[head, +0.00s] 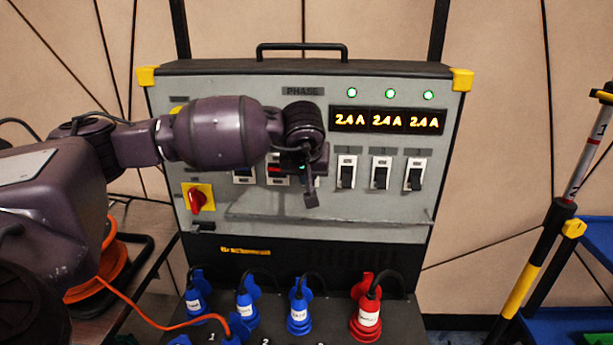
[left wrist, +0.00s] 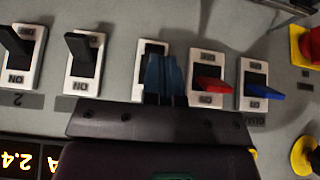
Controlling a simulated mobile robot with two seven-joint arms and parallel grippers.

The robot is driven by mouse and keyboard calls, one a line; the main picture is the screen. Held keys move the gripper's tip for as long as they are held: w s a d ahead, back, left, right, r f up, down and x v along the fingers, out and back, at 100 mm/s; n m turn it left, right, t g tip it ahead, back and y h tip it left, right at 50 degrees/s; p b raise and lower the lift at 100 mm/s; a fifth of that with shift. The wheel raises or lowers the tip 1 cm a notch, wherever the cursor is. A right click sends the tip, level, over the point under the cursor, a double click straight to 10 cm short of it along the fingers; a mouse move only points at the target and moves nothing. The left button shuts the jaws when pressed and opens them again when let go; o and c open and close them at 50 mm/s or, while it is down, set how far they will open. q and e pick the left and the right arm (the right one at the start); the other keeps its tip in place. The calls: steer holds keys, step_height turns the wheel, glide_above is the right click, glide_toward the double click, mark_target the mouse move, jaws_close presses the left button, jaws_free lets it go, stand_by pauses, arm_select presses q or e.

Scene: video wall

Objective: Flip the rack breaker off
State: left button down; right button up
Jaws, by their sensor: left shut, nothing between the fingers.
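A row of breakers with white plates runs across a grey power panel (head: 330,205). In the left wrist view, seen upside down, there are two black levers (left wrist: 82,48), a red lever (left wrist: 210,84) and a blue lever (left wrist: 264,92). My left gripper (left wrist: 165,78) is shut and empty, its fingertips in front of the breaker (left wrist: 150,48) between the black and red levers. They hide its lever; I cannot tell whether they touch it. In the head view the left gripper (head: 310,198) covers that breaker. I cannot read which label says rack. My right gripper is not in view.
Three black breakers (head: 380,173) stand right of my gripper, under lit 2.4 A displays (head: 387,120) and green lamps. A red rotary knob (head: 197,200) on a yellow plate sits left. A ledge bar (head: 330,220) runs below. Blue and red plugs (head: 368,315) stand at the bottom.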

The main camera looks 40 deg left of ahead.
arm_select(q)
steer(key=shift+r, duration=0.6)
steer(key=shift+s, duration=0.1)
